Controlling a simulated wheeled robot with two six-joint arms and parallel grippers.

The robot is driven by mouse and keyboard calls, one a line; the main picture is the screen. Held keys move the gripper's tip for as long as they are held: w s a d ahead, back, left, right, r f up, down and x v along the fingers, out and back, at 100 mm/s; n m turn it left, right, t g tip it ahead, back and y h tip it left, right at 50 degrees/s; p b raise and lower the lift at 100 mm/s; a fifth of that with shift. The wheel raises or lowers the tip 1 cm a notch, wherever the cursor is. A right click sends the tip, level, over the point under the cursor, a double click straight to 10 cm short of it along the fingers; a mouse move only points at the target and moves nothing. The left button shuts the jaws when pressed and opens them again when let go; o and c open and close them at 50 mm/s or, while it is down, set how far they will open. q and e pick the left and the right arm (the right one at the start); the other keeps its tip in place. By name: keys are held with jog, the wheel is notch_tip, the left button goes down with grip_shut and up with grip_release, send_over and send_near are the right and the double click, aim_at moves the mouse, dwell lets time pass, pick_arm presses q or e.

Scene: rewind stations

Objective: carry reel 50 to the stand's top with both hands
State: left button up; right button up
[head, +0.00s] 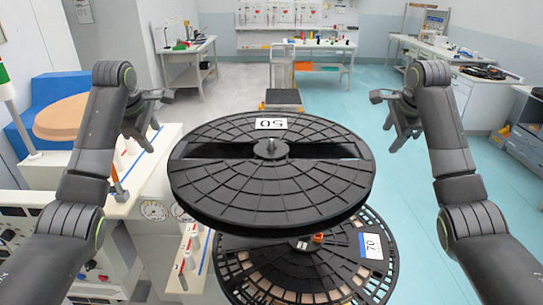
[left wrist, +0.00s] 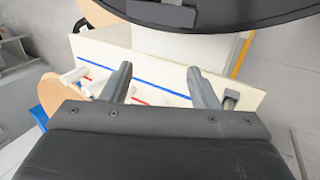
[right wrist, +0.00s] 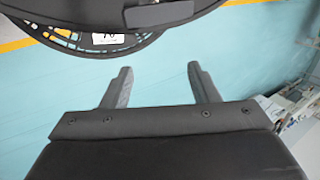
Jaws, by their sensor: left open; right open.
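Reel 50 (head: 270,185) is a large black disc with a white "50" label, in the middle of the head view. It lies flat above another reel. Its rim also shows at the top of the left wrist view (left wrist: 240,14) and the right wrist view (right wrist: 60,10). My left gripper (head: 148,122) is open and empty, left of the reel and apart from it. My right gripper (head: 392,120) is open and empty, right of the reel and apart from it. I cannot pick out the stand's top for sure; what directly supports reel 50 is hidden.
Reel 70 (head: 345,262), black with open slots, is below reel 50. A white panel with gauges (head: 154,210) and pegs stands at the left. A small cart (head: 283,97) and workbenches (head: 318,62) are behind. Blue floor (head: 415,215) is clear at the right.

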pick_arm(q)
jog(key=x, duration=1)
jog(key=shift+w+f, duration=0.15)
jog(key=shift+f, duration=0.1)
jog(key=shift+w+d+f, duration=0.1)
jog(key=shift+d, duration=0.65)
pick_arm(e)
jog(key=a+x, duration=0.1)
jog(key=x, duration=0.9)
jog(key=shift+a+f, duration=0.25)
jog(key=shift+f, duration=0.05)
jog(key=shift+w, duration=0.15)
